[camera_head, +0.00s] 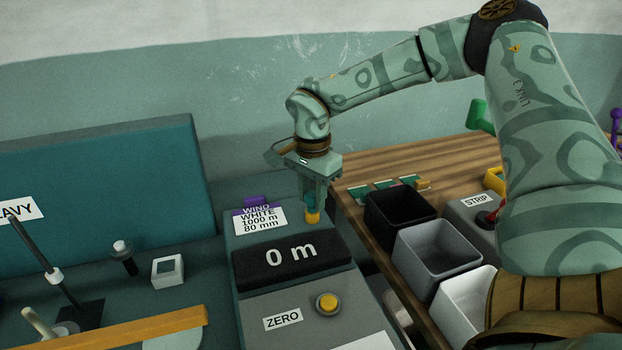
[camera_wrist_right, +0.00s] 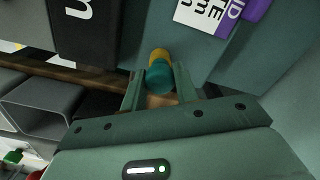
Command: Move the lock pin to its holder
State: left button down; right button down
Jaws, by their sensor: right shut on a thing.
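A small pin (camera_head: 313,216), teal at the top and yellow below, is between the fingers of my right gripper (camera_head: 312,200). It stands about upright at the far right corner of the grey-green counter console (camera_head: 239,244). In the right wrist view the teal end of the pin (camera_wrist_right: 160,77) faces the camera between the two fingers, with the yellow part beyond. My right gripper is shut on it. I cannot tell whether the yellow end is seated in the console or just above it. I cannot make out a holder for certain. My left gripper is not in view.
The console carries a "0 m" display (camera_head: 290,262), a yellow ZERO button (camera_head: 327,303) and a white label (camera_head: 260,221). Black (camera_head: 399,216), grey (camera_head: 437,256) and white bins stand right of it on a wooden bench. A white square block (camera_head: 168,271) stands left.

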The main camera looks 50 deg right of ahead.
aim_at(312, 193)
jog(key=c, duration=1)
grip_release()
jog(key=shift+f, duration=0.1)
pick_arm(q)
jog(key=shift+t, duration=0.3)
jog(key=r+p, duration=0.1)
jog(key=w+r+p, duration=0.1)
jog(key=p, duration=0.1)
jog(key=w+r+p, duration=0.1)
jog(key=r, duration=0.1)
jog(key=shift+p, duration=0.35)
pick_arm(e)
notch_tip(312, 193, up, 16)
jog(key=shift+r, duration=0.2)
